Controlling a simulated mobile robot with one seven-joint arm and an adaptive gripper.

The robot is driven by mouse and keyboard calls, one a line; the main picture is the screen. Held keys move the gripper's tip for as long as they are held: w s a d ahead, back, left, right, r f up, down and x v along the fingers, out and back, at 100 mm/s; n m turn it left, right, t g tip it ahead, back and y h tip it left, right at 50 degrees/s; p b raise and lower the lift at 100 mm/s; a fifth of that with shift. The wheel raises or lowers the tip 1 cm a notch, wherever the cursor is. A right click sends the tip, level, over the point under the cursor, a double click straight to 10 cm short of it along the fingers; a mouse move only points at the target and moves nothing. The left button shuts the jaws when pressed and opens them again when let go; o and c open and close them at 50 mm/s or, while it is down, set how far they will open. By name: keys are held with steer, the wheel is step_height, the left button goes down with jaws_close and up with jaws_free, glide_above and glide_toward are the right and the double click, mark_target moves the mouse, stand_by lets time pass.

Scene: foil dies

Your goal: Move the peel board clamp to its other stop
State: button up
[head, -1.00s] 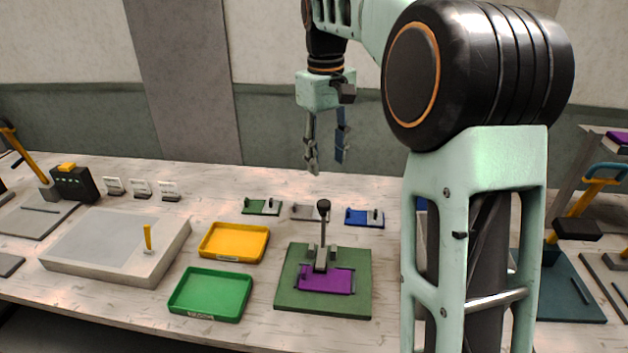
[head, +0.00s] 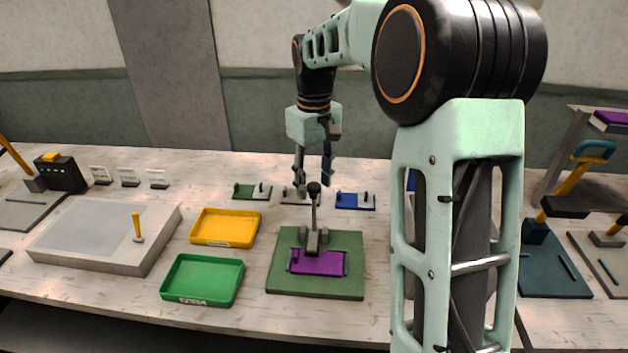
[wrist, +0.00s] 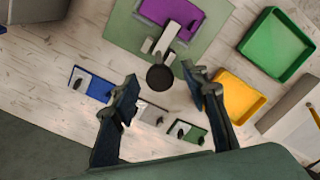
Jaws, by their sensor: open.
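A green board (head: 285,278) bears a purple plate (head: 318,263) and a grey clamp (head: 313,238) with an upright lever and a black knob (head: 314,188). The clamp's foot is at the plate's far edge. The wrist view shows the board (wrist: 122,32), the plate (wrist: 165,13) and the knob (wrist: 160,77) from above. My gripper (head: 314,180) is open and empty, pointing down near the knob. In the wrist view the knob appears between the fingers of my gripper (wrist: 163,92). I cannot tell the exact height gap, and I see no contact.
Small green (head: 243,191), grey (head: 288,196) and blue (head: 346,201) fixtures stand behind the board. Yellow (head: 203,237) and green (head: 165,282) trays lie left of it. A grey slab (head: 75,225) with a yellow handle (head: 137,228) stands farther left. My arm hides part of the right side.

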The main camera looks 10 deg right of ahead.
jaws_close()
stand_by(0.3)
steer(key=shift+w, duration=0.1)
